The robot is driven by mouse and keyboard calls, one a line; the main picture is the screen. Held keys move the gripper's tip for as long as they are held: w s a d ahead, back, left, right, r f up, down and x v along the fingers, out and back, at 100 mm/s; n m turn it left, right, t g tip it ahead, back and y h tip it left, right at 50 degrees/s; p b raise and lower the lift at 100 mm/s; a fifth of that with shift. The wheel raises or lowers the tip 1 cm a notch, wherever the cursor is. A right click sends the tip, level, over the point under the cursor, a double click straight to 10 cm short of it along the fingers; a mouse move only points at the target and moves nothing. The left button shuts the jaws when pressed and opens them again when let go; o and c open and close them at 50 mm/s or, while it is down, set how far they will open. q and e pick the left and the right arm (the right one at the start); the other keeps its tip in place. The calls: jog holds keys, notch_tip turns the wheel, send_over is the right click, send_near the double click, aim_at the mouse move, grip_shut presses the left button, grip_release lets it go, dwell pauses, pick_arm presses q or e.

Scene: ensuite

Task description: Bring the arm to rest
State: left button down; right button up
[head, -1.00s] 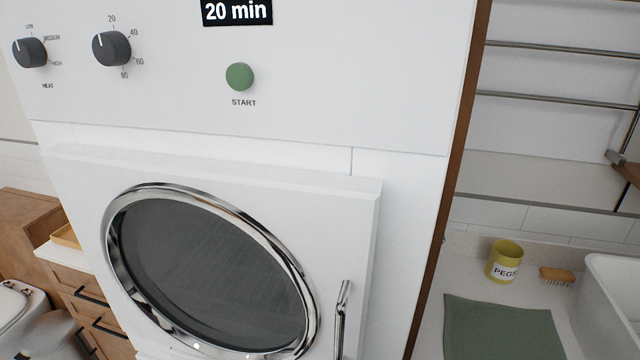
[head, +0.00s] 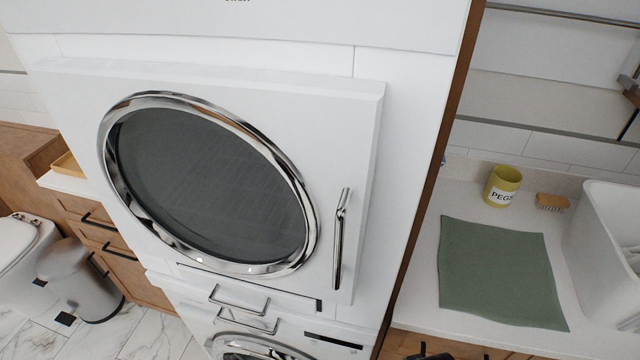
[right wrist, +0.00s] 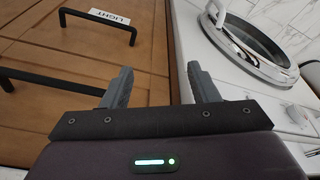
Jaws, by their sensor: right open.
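My right gripper (right wrist: 160,82) shows in the right wrist view with its two grey fingers spread apart and nothing between them. Behind the fingers are the wooden drawer fronts (right wrist: 60,55) on the left and a white machine with a chrome-ringed round door (right wrist: 250,45) on the right. I cannot tell that the fingers touch either. My left gripper is in neither view.
In the head view the white dryer (head: 375,200) has its round-windowed door (head: 205,180) shut. A grey bin (head: 80,280) stands left.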

jog(key=s+f, duration=0.3)
jog(key=f, duration=0.9)
jog(key=s+d+f+g+b, duration=0.1)
jog(key=s+d+f, duration=0.1)
jog(key=s+f, duration=0.8)
jog(key=s+d+f+b, duration=0.1)
jog(key=s+d+f, duration=0.1)
jog(key=s+f, duration=0.8)
jog(key=shift+f+g, duration=0.25)
jog(key=shift+g, duration=0.15)
